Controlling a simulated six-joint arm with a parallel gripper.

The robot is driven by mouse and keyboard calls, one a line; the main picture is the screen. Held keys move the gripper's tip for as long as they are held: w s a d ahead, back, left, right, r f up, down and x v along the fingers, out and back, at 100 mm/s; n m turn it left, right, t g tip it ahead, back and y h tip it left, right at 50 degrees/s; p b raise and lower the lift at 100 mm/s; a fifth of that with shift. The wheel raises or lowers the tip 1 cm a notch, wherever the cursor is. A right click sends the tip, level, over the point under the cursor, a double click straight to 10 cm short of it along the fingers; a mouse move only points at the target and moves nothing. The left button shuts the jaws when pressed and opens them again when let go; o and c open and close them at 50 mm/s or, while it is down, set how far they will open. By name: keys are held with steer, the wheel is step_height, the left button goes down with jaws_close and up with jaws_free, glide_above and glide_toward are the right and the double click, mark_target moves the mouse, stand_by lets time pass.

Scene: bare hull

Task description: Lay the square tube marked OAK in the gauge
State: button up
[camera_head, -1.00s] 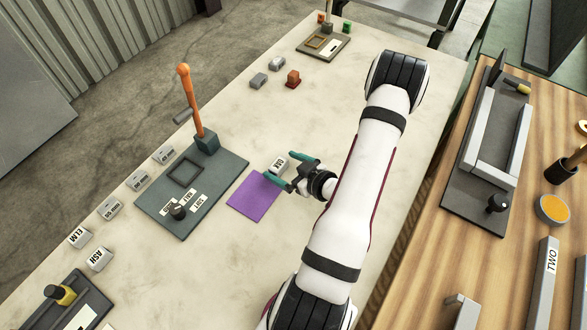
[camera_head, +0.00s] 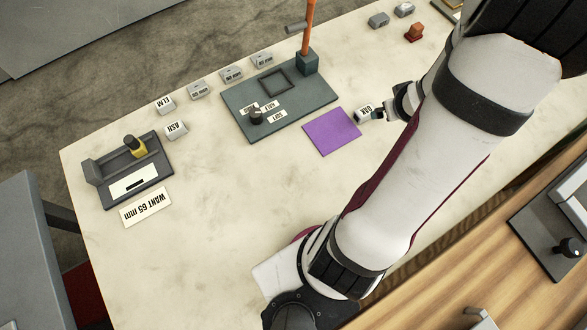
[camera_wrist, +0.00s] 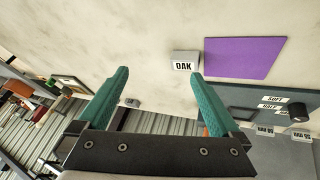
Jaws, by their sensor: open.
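The grey square tube marked OAK (camera_head: 363,113) lies on the pale table beside the right edge of a purple mat (camera_head: 331,131). My gripper (camera_head: 380,114) is just right of the tube in the head view. In the wrist view its green fingers (camera_wrist: 160,73) are apart and empty. There the OAK tube (camera_wrist: 184,61) shows just past the tips, close to the right finger; contact cannot be told. A dark grey fixture with a yellow-collared knob (camera_head: 135,146), which looks like the gauge, stands at the table's left end, with a "WANT 65 mm" card (camera_head: 146,207) before it.
A dark plate (camera_head: 290,118) with an orange lever, a square recess and a knob by SOFT and HALF labels stands behind the mat. Tubes marked ASH (camera_head: 176,130) and ELM (camera_head: 166,105), with several others, line the back. The table's front left is clear.

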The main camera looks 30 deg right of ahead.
steer(key=a+r+m+g+y, duration=0.1)
steer(key=a+r, duration=0.4)
steer(key=a, duration=0.7)
steer(key=a+r+m+g+y, duration=0.1)
steer(key=a+r, duration=0.3)
steer(key=a, duration=0.8)
steer(key=shift+s+r+g+y, duration=0.35)
steer(key=shift+g+y, duration=0.25)
steer(key=shift+y, duration=0.2)
steer(key=s+a+y, duration=0.1)
steer(key=a, duration=0.2)
steer(key=s+a+r, duration=0.1)
steer(key=s+a, duration=0.1)
steer(key=a, duration=0.1)
steer(key=s+a+r+g+y, duration=0.1)
steer(key=s+a, duration=0.1)
steer(key=a, duration=0.1)
steer(key=shift+s+r+y, duration=0.1)
steer(key=shift+r+y, duration=0.1)
steer(key=shift+y, duration=0.1)
steer(key=c, duration=0.4)
steer(key=shift+a, duration=0.1)
steer(key=shift+c, duration=0.2)
